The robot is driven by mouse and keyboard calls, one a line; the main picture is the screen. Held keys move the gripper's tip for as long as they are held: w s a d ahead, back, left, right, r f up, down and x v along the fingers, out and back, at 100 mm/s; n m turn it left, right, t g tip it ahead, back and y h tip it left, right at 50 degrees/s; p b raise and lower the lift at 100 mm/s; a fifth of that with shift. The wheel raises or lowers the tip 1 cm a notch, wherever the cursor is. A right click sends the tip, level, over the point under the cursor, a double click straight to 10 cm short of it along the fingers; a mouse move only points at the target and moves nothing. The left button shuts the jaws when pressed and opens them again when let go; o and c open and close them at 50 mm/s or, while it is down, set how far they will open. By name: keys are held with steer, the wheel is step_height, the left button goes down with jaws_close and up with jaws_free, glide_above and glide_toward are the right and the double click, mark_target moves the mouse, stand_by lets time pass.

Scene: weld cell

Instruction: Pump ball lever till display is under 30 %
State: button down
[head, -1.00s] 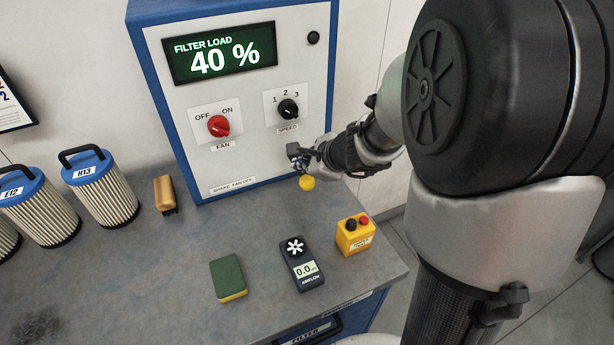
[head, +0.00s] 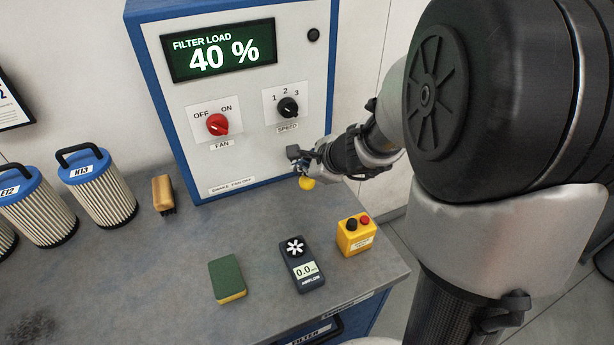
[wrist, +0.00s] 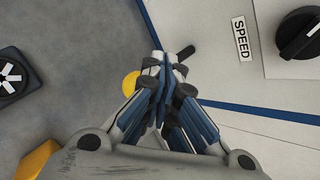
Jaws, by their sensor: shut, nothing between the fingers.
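The display (head: 219,52) on the cabinet reads FILTER LOAD 40 %. The yellow ball of the lever (head: 307,183) sits low at the cabinet's front right, just under my gripper (head: 298,163). My gripper is shut and empty, its fingertips close above the ball and partly covering it. In the wrist view the closed fingertips (wrist: 166,62) are beside the yellow ball (wrist: 130,82). A dark rod (wrist: 186,51) shows on their other side. I cannot tell whether the fingers touch the ball.
The red fan knob (head: 217,125) and black speed knob (head: 287,107) are on the panel. On the bench are an airflow meter (head: 303,267), a yellow button box (head: 356,236), a green sponge (head: 228,277), a brush (head: 163,194) and filters (head: 98,190). The bench between them is clear.

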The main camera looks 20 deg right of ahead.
mark_target(305, 180)
steer(key=shift+f+b, duration=2.2)
stand_by(1.5)
steer(key=shift+r, duration=0.1)
stand_by(0.5)
steer(key=shift+r+p, duration=2.3)
steer(key=shift+r, duration=0.3)
step_height(305, 180, up, 5)
steer(key=p, duration=0.4)
steer(key=shift+r+p, duration=0.1)
steer(key=shift+p, duration=0.2)
